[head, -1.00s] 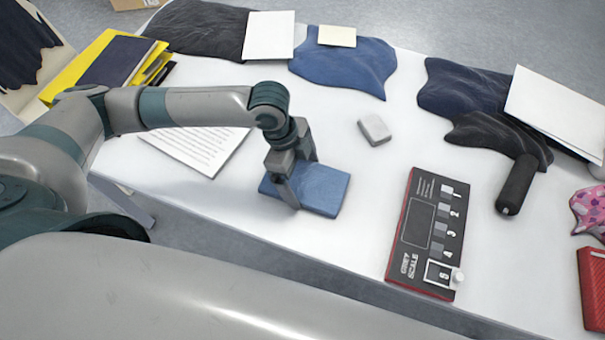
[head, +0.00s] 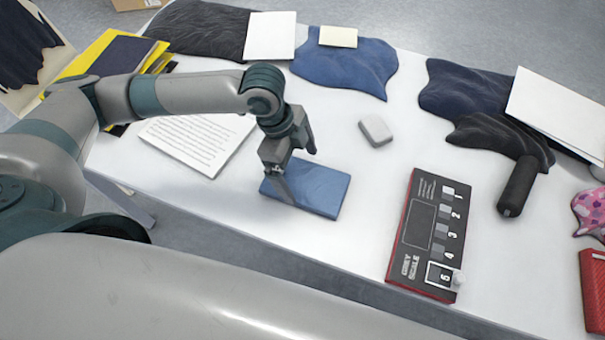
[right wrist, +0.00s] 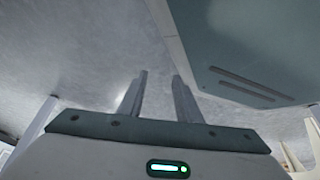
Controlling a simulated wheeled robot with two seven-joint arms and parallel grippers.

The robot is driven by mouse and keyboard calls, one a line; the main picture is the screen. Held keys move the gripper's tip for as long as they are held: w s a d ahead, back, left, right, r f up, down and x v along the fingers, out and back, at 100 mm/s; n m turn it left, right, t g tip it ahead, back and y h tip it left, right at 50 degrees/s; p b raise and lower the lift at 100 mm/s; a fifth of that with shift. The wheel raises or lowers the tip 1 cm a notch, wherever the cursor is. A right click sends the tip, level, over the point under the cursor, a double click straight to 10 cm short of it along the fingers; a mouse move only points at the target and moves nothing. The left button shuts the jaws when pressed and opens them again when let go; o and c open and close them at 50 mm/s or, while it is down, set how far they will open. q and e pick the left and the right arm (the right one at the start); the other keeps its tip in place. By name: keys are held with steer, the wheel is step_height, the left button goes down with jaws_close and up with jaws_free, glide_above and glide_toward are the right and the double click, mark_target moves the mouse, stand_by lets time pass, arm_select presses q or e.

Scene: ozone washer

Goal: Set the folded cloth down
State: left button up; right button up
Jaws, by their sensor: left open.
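The folded blue cloth (head: 322,192) lies flat on the white table near its front edge, in the head view. My left gripper (head: 294,172) is open just above the cloth's left part. One finger shows in front of the cloth and the other at its back edge; the exact gap to the cloth is hard to tell. My right gripper (right wrist: 160,97) shows in the right wrist view with its two fingers apart and nothing between them. It is not in the head view.
A printed sheet (head: 195,143) lies left of the cloth. A grey-scale board (head: 427,235) lies to the right and a small white block (head: 376,131) behind. Dark garments (head: 465,87) and a black-handled tool (head: 517,187) lie farther right. The table between cloth and board is clear.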

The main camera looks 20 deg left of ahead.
mark_target(292, 177)
arm_select(q)
steer(key=v, duration=0.8)
arm_select(e)
steer(key=shift+w+a+r+t, duration=0.15)
steer(key=shift+w+a+r, duration=0.1)
steer(key=shift+w, duration=0.25)
steer(key=shift+w+a+r+t, duration=0.15)
steer(key=shift+w+a, duration=0.1)
steer(key=shift+w, duration=0.2)
arm_select(q)
steer(key=shift+a+r, duration=0.1)
steer(key=shift+r, duration=0.05)
arm_select(e)
steer(key=shift+s+f, duration=0.15)
steer(key=shift+s, duration=0.1)
steer(key=shift+w, duration=0.1)
